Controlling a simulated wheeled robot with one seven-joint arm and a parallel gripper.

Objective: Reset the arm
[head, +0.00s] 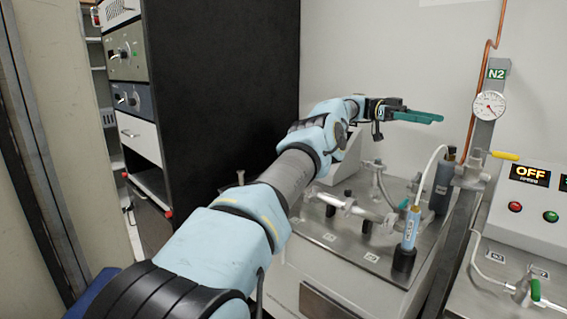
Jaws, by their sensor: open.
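My arm reaches from the bottom of the head view up and away over a grey metal bench top (380,268). My gripper (438,118) is at its far end, with green fingers pointing right. It is in the air in front of the white wall, left of the round gauge (490,105). The fingers are seen nearly side-on, so the gap between them hardly shows. I see nothing held in them.
A post with an N2 sign (496,74) and a yellow-handled valve (504,155) stand right. A control box display (530,174) reads OFF. A black cabinet (225,90) stands left.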

